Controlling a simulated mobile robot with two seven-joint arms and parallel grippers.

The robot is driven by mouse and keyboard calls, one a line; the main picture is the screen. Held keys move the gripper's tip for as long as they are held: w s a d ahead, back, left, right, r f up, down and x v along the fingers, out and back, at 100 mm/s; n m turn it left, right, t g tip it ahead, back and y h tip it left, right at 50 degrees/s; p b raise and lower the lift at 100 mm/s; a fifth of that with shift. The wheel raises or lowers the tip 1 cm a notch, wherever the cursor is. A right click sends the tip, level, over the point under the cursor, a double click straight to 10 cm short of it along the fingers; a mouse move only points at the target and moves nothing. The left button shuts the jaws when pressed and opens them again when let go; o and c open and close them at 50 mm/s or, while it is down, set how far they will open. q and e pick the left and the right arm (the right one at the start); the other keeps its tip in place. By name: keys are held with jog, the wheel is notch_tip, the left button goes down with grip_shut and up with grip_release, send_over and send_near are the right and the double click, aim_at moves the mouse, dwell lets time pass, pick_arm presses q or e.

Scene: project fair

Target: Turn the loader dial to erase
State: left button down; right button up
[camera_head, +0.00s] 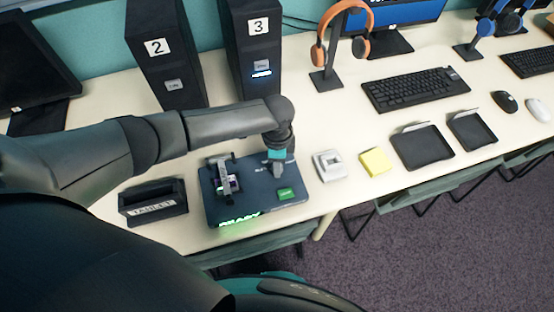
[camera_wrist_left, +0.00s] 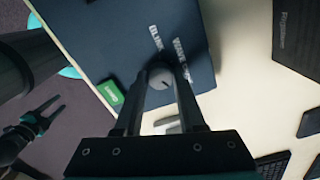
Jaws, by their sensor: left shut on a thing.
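The loader is a dark blue box (camera_head: 240,209) on the table, with a green lit READY strip at its front edge. It also shows in the left wrist view (camera_wrist_left: 110,45). My left gripper (camera_head: 278,166) points down over its right part. In the left wrist view, my left gripper (camera_wrist_left: 160,82) is shut on the round grey dial (camera_wrist_left: 160,77). The labels BLINK and WAVE are readable beyond the dial; an erase label is not readable. My right gripper (camera_wrist_left: 43,118) hangs at lower left of the wrist view, empty, fingers apart.
A green button (camera_head: 286,194) and a clamp-like fixture (camera_head: 222,170) are on the loader. A black TABLET holder (camera_head: 153,204) stands left of it. A white square item (camera_head: 329,165) and yellow block (camera_head: 375,162) lie to the right. Towers 2 (camera_head: 165,60) and 3 (camera_head: 250,45) stand behind.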

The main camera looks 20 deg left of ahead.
pick_arm(q)
jog(key=shift+m, duration=0.6)
jog(key=c, duration=0.5)
grip_release()
notch_tip(320, 180, up, 15)
jog(key=p, duration=0.4)
jog(key=shift+r, duration=0.2)
